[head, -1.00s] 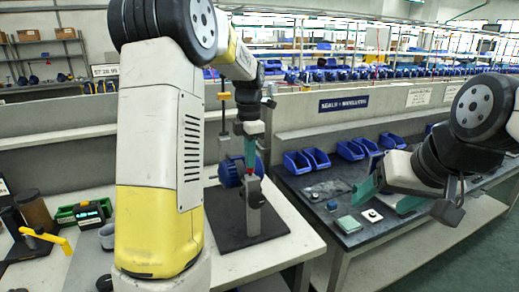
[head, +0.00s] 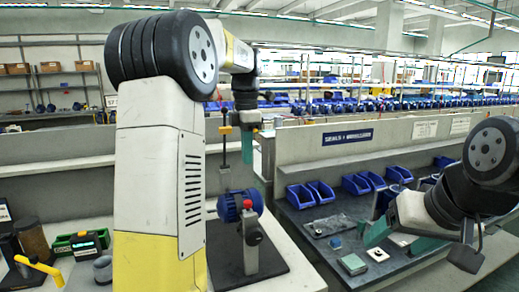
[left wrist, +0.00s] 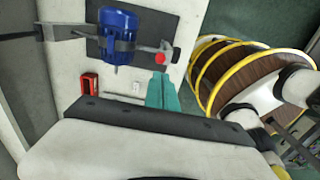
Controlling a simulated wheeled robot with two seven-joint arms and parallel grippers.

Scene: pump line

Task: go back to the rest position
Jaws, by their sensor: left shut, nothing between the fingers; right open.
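My left gripper (head: 249,146) points down in the head view, its green fingers closed together with nothing between them. It hangs in the air above the blue pump (head: 228,207) and the grey upright clamp with a red tip (head: 250,232), clear of both. In the left wrist view, the shut green fingers (left wrist: 163,92) show beside the red-tipped clamp handle, and the blue pump (left wrist: 117,35) sits on its dark plate. My right gripper (head: 378,233) has its green fingers over the right-hand bench and looks empty. Part of it is hidden behind its wrist.
The dark plate (head: 274,262) lies on the pale bench. Blue bins (head: 300,196) and small parts lie on the right-hand bench (head: 322,258). A yellow-handled tool (head: 38,268) and a green device (head: 82,243) stand at left. A round yellow-edged object (left wrist: 235,70) shows in the left wrist view.

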